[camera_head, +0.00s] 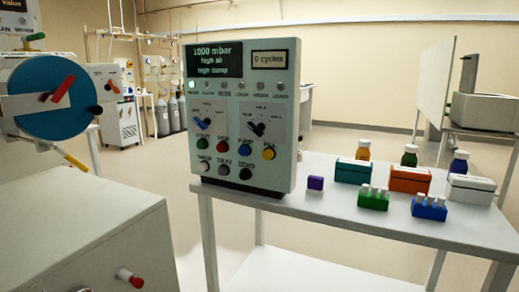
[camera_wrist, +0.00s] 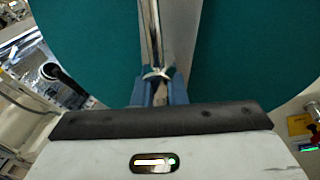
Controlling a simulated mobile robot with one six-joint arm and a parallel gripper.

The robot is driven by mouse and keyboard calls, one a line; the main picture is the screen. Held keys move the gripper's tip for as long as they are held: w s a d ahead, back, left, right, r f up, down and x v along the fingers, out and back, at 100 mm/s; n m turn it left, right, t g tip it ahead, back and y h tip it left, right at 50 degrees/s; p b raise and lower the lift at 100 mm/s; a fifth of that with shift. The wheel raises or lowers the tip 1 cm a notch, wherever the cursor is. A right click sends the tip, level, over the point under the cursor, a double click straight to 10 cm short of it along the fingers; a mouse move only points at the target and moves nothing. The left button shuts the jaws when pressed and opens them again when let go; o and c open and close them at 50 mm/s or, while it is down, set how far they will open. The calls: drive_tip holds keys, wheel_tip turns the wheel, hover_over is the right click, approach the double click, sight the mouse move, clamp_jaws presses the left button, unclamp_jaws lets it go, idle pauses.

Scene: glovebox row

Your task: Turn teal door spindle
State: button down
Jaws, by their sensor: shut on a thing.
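The teal door (camera_wrist: 230,50) fills the upper part of the wrist view as a large round disc. A grey bar (camera_wrist: 181,35) crosses it. A shiny metal rod, the spindle handle (camera_wrist: 151,35), runs down along the bar to between my fingers. My gripper (camera_wrist: 160,86) has blue fingertips and is shut on the spindle's near end, close in front of the door. The fingers partly hide the gripped end. I cannot make out my gripper or the teal door in the head view.
In the head view, a blue round door (camera_head: 57,97) with a red lever is at the left. A control panel (camera_head: 243,115) reads 1000 mbar and 0 cycles. It stands on a white table (camera_head: 330,220) with bottles and boxes. Open floor lies behind.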

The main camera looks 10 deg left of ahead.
drive_tip(key=shift+w+r, duration=0.1)
drive_tip(key=shift+r, duration=0.2)
drive_tip(key=c, duration=1.6)
unclamp_jaws()
drive_tip(key=shift+w+f, duration=0.1)
drive_tip(key=shift+o, duration=0.3)
drive_tip(key=shift+f, duration=0.1)
drive_tip(key=d, duration=0.7)
drive_tip(key=shift+d+p, duration=0.35)
drive_tip(key=shift+d, duration=0.05)
drive_tip(key=shift+w, duration=0.1)
